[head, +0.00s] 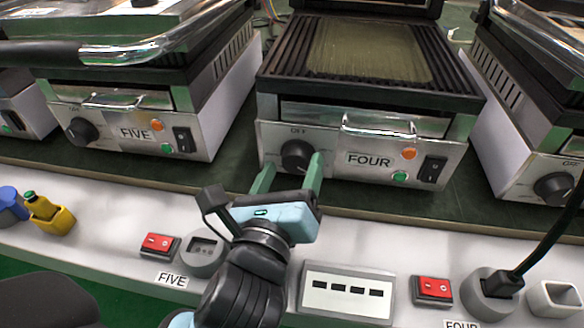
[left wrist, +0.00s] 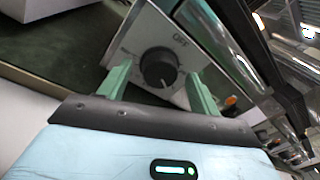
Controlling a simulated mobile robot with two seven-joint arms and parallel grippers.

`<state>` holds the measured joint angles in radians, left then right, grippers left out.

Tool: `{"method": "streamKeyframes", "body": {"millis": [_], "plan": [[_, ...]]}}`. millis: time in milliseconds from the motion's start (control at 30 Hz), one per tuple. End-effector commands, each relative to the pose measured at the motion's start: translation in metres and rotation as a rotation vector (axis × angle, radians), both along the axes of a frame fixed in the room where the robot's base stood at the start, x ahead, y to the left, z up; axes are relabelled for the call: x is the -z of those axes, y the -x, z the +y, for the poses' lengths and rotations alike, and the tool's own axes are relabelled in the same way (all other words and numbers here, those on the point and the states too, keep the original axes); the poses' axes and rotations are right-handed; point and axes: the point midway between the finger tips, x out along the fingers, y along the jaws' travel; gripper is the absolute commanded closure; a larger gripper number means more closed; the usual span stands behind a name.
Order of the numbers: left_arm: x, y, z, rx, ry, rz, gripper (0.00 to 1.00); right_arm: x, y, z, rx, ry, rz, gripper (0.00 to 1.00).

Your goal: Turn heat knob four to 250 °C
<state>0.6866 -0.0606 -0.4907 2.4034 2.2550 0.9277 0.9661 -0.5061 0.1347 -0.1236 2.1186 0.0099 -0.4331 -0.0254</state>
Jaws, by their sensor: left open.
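Heat knob four (head: 296,155) is a round black knob on the front panel of the grill labelled FOUR (head: 369,160), below the OFF mark. In the left wrist view the knob (left wrist: 158,67) shows between the fingers, with OFF at its upper right and a pale pointer line low on its face. My left gripper (head: 288,176) is open, its two green fingers pointing at the panel on either side of the knob. I cannot tell whether the fingers touch the knob. The temperature marks are too small to read. My right gripper is not in view.
Grill FOUR has an orange lamp (head: 409,153), a green lamp (head: 400,177), a black rocker switch (head: 433,169) and a front handle (head: 379,127). Grill FIVE (head: 136,133) stands to the left, another grill to the right. Red switches (head: 433,290) and sockets line the pale front ledge.

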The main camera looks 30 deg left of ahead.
Motion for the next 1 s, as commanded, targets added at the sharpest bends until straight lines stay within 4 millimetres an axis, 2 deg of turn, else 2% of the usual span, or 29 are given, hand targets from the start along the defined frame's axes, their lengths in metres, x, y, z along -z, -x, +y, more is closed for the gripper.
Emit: {"method": "streamKeyframes", "body": {"millis": [133,433,767,800,1000], "plan": [[0.0,-0.008,0.002,-0.001,-0.001,0.0,0.37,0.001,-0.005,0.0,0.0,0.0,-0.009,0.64],[0.0,-0.009,0.002,-0.001,0.0,0.0,0.37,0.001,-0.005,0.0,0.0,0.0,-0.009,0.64],[0.0,-0.009,0.002,-0.001,0.0,0.0,0.79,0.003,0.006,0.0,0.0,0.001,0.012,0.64],[0.0,-0.009,0.002,-0.001,0.0,0.0,0.81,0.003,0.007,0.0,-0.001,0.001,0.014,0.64],[-0.001,-0.009,0.002,-0.001,-0.017,0.006,0.81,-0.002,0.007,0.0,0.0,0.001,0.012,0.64]]}}
